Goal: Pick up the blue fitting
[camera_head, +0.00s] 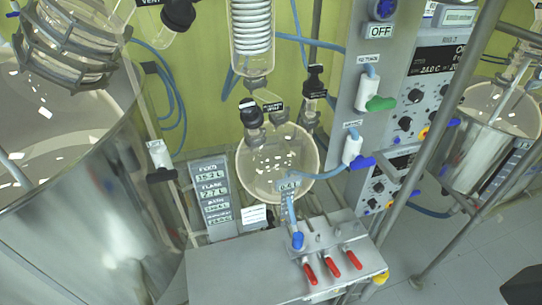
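A small blue fitting (297,241) stands on top of the grey metal box, at the end of a light-blue tube that comes down from the small tag. Neither of my grippers can be made out.
The grey metal box (235,272) carries several red-handled valves (331,264). A round glass vessel (262,185) stands behind it. A large steel vessel (95,215) fills the left. Metal posts and a control panel (425,85) stand at the right. A dark object (524,289) sits at the lower right corner.

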